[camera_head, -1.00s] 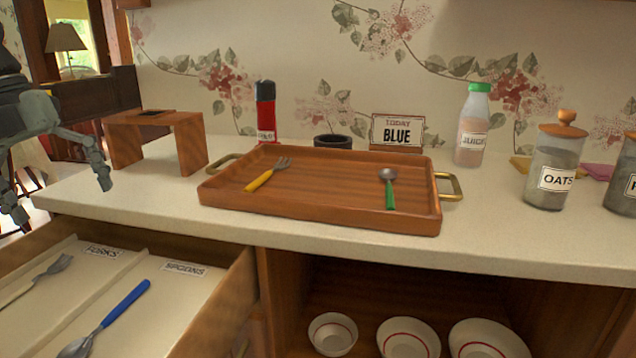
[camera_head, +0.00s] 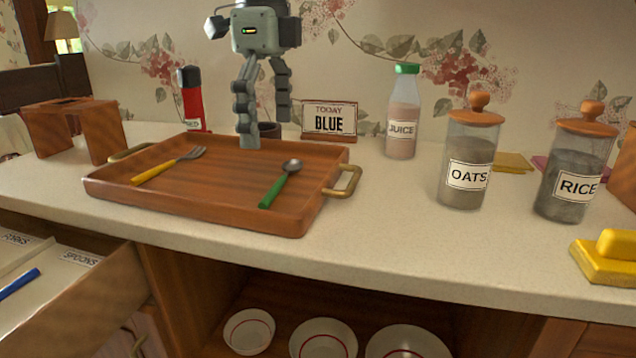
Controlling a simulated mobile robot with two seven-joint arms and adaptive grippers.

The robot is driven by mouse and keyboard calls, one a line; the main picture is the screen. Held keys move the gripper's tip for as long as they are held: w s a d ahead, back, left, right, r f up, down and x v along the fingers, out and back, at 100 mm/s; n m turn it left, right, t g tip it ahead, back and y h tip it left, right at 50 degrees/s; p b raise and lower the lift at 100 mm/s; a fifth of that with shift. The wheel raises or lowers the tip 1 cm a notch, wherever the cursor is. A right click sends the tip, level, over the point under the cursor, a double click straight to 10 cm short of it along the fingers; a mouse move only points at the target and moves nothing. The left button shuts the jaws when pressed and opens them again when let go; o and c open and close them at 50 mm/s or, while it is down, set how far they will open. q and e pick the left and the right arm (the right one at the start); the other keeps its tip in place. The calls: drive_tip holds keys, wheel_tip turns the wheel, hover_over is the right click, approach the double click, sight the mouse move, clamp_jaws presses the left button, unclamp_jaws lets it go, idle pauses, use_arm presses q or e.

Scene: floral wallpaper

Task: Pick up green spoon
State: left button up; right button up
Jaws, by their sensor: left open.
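The green spoon (camera_head: 276,191) has a green handle and a metal bowl. It lies on the right part of the wooden tray (camera_head: 190,212), with its bowl toward the back. My left gripper (camera_head: 262,134) hangs over the back of the tray with its fingers pointing down. It is open and empty, behind and a little left of the spoon's bowl, and I see no contact with the spoon. My right gripper is not in view.
A yellow-handled fork (camera_head: 166,166) lies on the tray's left. Oats (camera_head: 467,160) and rice (camera_head: 572,172) jars stand right. An open drawer (camera_head: 98,312) is at lower left.

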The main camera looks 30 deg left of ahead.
sight(276, 187)
use_arm(q)
drive_tip(key=shift+w+d+f, duration=0.15)
drive_tip(key=shift+d+f, duration=0.35)
drive_tip(key=shift+f, duration=0.1)
drive_tip(key=f, duration=0.6)
drive_tip(key=shift+a+f, duration=0.3)
drive_tip(key=shift+f, duration=0.05)
drive_tip(key=c, duration=1)
drive_tip(key=shift+r, duration=0.1)
drive_tip(key=shift+c, duration=0.2)
